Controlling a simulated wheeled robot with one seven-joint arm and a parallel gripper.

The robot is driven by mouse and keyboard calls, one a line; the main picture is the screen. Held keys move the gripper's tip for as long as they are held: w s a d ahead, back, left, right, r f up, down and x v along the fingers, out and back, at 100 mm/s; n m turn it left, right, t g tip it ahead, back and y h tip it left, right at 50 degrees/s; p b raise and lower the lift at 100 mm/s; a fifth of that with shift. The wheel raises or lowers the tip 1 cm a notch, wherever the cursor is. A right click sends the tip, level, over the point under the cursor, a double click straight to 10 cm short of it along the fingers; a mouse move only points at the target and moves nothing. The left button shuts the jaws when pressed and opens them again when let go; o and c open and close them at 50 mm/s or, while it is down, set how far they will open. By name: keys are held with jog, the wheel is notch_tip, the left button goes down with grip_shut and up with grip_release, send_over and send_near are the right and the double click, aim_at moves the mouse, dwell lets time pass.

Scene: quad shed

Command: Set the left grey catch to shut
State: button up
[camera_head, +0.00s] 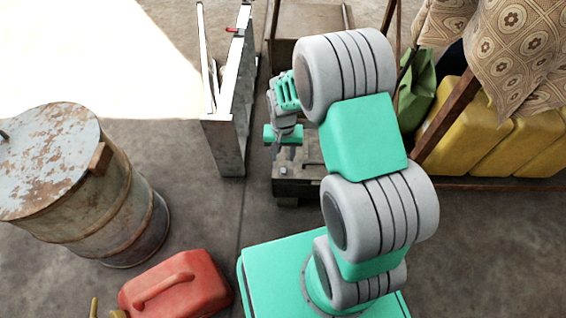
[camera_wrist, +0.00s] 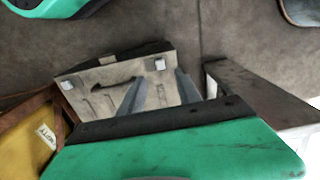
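A worn grey-brown box (camera_head: 312,187) stands on the floor; its pale face (camera_wrist: 105,75) shows in the wrist view. Two small light-grey catches sit near that face's edge. The catch on the left in the head view (camera_head: 284,170) appears on the right in the wrist view (camera_wrist: 160,64). The other catch (camera_wrist: 67,86) is at the far side of the face there. My gripper (camera_head: 284,151) is above the box near the left catch. In the wrist view its two grey fingers (camera_wrist: 160,80) are spread, with nothing between them. Contact and the catch's setting cannot be told.
A grey metal panel-like stand (camera_head: 228,125) rises close left of the box. Yellow cans (camera_head: 530,140) stand behind a wooden rail at right. A rusty drum (camera_head: 90,200) and red fuel can (camera_head: 175,287) are at left. Bare floor (camera_head: 205,215) lies between.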

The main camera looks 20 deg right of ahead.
aim_at(283, 172)
notch_tip(283, 172, down, 10)
jog(key=b, duration=0.3)
jog(key=shift+w, duration=0.1)
jog(key=shift+c, duration=0.6)
grip_shut()
jog(key=shift+r, duration=0.1)
dwell(0.5)
